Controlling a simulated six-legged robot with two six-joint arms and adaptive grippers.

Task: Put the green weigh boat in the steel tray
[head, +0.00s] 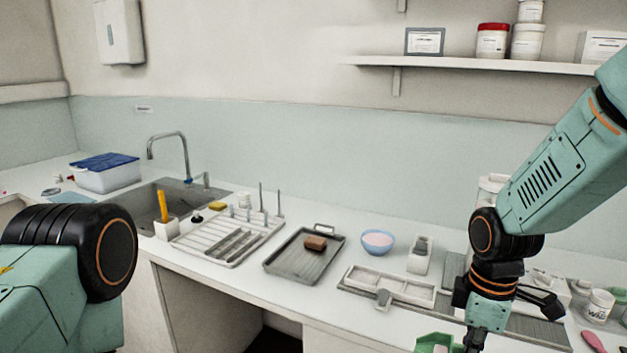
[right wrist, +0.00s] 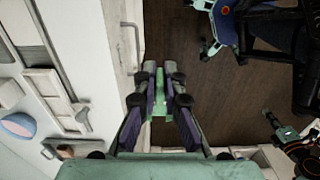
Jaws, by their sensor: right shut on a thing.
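The green weigh boat (head: 434,343) shows at the bottom of the head view, partly cut off by the frame edge. My right gripper (head: 472,345) is shut on it. In the right wrist view the green weigh boat (right wrist: 158,86) is between the fingertips (right wrist: 159,92), with dark floor behind it, just off the bench's front edge. The steel tray (head: 287,262) lies on the bench, left of my right gripper in the head view. A brown block (head: 315,243) lies in it. My left arm shows at the left; its gripper is out of view.
A blue bowl (head: 378,241) and a white drying rack (head: 262,229) flank the steel tray. The tray's front part is bare.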

